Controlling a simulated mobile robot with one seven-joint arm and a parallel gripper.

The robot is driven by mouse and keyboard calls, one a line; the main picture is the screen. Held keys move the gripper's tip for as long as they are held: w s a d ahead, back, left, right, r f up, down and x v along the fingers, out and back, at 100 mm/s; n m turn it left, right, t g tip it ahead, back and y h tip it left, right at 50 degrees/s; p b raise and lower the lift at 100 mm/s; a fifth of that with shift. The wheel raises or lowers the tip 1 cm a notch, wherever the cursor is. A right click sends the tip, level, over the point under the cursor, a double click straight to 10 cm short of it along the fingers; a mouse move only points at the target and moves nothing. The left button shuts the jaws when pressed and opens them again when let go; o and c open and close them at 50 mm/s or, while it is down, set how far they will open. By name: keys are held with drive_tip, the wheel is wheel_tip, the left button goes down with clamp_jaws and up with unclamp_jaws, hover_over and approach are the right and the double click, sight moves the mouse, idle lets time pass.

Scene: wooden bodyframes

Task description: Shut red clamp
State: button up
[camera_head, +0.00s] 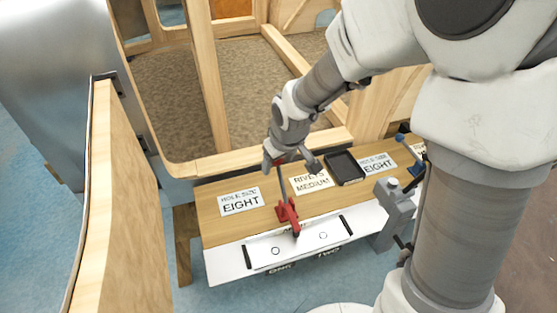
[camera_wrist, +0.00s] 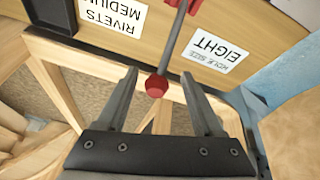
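The red clamp (camera_head: 287,212) stands at the front edge of the wooden bench, above the white plate. Its grey lever points up, away from the plate. In the wrist view the lever ends in a red knob (camera_wrist: 156,86), and part of the red body (camera_wrist: 195,5) shows at the top edge. My gripper (camera_head: 290,164) is above the clamp at the lever's upper end. In the wrist view my gripper (camera_wrist: 159,75) is open, with the knob between its two fingers and visible gaps on both sides.
The bench (camera_head: 262,222) carries paper labels and a black tray (camera_head: 345,167). The white plate (camera_head: 297,246) runs along its front. A grey fixture (camera_head: 393,207) and a blue clamp (camera_head: 415,168) stand at the right. Wooden frames rise behind, and a wooden panel (camera_head: 125,215) stands at left.

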drive_tip(key=p+v, duration=0.5)
drive_tip(key=v, duration=1.2)
drive_tip(key=shift+r, duration=0.2)
drive_tip(key=shift+s, duration=0.1)
